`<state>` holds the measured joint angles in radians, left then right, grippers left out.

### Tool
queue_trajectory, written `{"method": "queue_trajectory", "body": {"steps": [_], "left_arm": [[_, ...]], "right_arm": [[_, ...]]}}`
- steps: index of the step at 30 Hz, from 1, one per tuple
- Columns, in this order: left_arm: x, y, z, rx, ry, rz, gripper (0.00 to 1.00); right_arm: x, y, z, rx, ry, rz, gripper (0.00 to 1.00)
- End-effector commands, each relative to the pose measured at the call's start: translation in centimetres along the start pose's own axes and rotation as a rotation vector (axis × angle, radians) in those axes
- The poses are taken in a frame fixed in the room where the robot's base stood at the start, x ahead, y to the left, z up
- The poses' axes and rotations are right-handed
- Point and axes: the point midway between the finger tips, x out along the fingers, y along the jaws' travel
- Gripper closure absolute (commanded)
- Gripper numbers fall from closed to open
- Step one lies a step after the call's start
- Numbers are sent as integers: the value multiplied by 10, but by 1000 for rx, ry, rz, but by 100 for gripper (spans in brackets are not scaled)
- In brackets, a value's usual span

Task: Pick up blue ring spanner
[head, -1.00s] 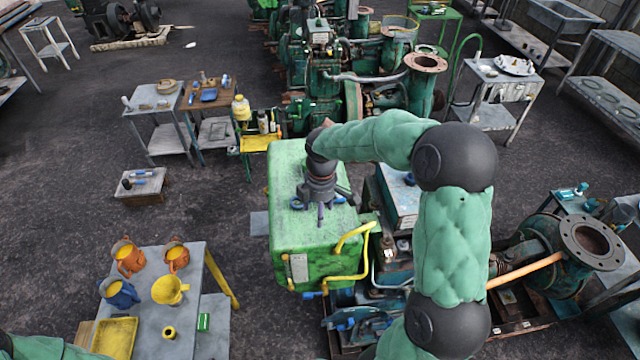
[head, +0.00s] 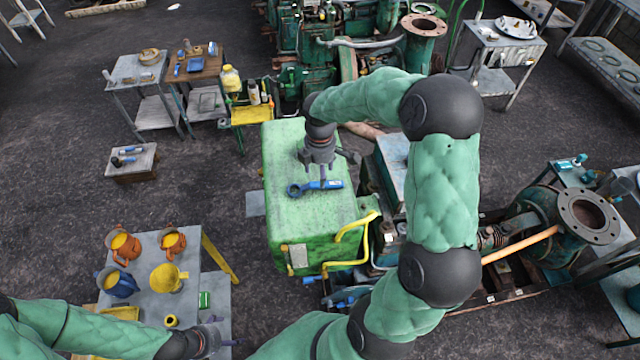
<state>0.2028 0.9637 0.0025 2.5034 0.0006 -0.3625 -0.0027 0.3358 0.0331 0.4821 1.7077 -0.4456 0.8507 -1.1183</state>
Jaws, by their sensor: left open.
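The blue ring spanner (head: 315,187) lies flat on top of the green cabinet (head: 285,218), its ring end to the left. My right gripper (head: 325,172) points down just above and behind the spanner's handle with its fingers spread. I cannot tell whether a fingertip touches the spanner, and nothing shows held. My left gripper (head: 222,335) is low at the bottom left, open and empty, beside the right edge of the grey table and far from the spanner.
A grey table (head: 200,270) at lower left holds orange, blue and yellow jugs. Yellow pipes (head: 350,250) stand out from the cabinet's front right. A low stand (head: 135,165) with small tools is left of the cabinet. Pump machinery crowds the right.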

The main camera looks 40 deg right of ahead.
Motion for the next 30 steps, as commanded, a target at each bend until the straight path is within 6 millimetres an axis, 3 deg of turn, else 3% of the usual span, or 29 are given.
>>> {"method": "queue_trajectory", "body": {"steps": [12, 22, 23, 29, 30], "left_arm": [[-12, 4, 0, 0, 0, 0, 13], [-12, 4, 0, 0, 0, 0, 13], [-12, 4, 0, 0, 0, 0, 13], [-12, 4, 0, 0, 0, 0, 13], [-12, 4, 0, 0, 0, 0, 13]], "right_arm": [[46, 7, 0, 2, 0, -2, 37], [53, 8, 0, 1, 0, 1, 37], [53, 8, 0, 1, 0, 1, 42], [53, 8, 0, 1, 0, 1, 99], [53, 8, 0, 1, 0, 1, 100]]}}
